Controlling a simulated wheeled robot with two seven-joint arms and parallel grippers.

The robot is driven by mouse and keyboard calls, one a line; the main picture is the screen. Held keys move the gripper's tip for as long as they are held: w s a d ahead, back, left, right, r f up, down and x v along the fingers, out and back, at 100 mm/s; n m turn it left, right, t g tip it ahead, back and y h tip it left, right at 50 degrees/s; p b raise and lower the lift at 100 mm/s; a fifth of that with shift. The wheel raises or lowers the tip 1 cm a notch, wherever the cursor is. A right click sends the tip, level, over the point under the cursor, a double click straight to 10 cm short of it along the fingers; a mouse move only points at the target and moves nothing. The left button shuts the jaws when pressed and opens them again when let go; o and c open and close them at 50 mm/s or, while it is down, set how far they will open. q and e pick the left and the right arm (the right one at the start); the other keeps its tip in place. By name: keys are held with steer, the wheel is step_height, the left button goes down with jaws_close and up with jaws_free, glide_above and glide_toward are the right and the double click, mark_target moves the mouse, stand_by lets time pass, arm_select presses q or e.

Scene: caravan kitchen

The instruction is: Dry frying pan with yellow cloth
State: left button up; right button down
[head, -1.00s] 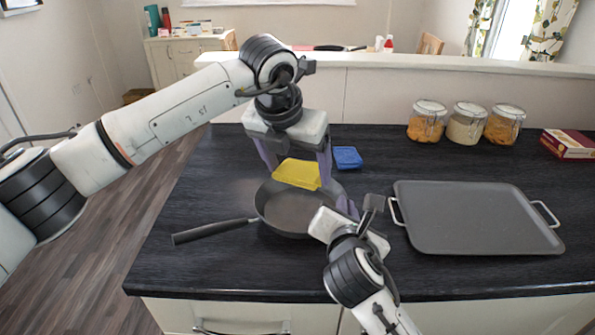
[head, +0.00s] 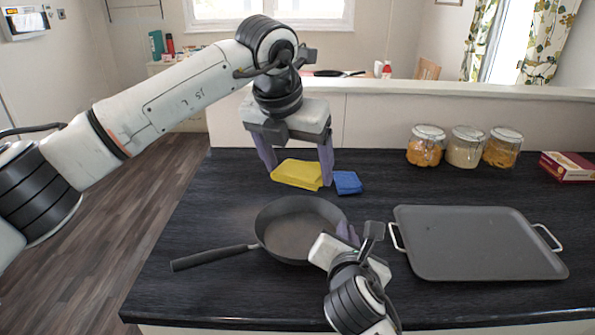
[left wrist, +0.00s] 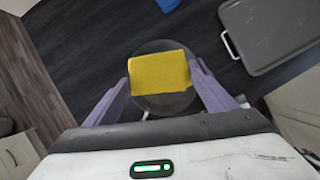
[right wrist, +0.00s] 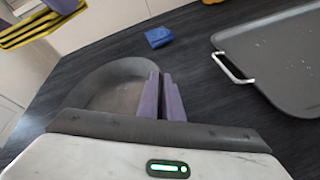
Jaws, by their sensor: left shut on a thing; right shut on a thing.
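The dark frying pan (head: 292,228) sits on the black counter with its handle (head: 212,258) pointing left. My left gripper (head: 297,180) is shut on the yellow cloth (head: 298,174), its fingers wide apart at the cloth's two sides. It holds the cloth above the counter, by the pan's far side. In the left wrist view the yellow cloth (left wrist: 160,72) covers much of the pan (left wrist: 166,108). My right gripper (head: 347,232) is at the pan's right rim. In the right wrist view its fingers (right wrist: 163,97) are close together on the rim of the pan (right wrist: 112,88).
A blue sponge or cloth (head: 347,183) lies behind the pan. A large grey tray (head: 480,243) with metal handles fills the right of the counter. Several glass jars (head: 465,147) and a red box (head: 567,166) stand at the back right. The counter left of the pan is clear.

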steer(key=shift+s+a+f, duration=0.1)
steer(key=shift+f, duration=0.2)
steer(key=c, duration=1.8)
jaws_free()
steer(key=shift+c, duration=0.2)
steer(key=shift+r, duration=0.15)
steer(key=shift+r, duration=0.1)
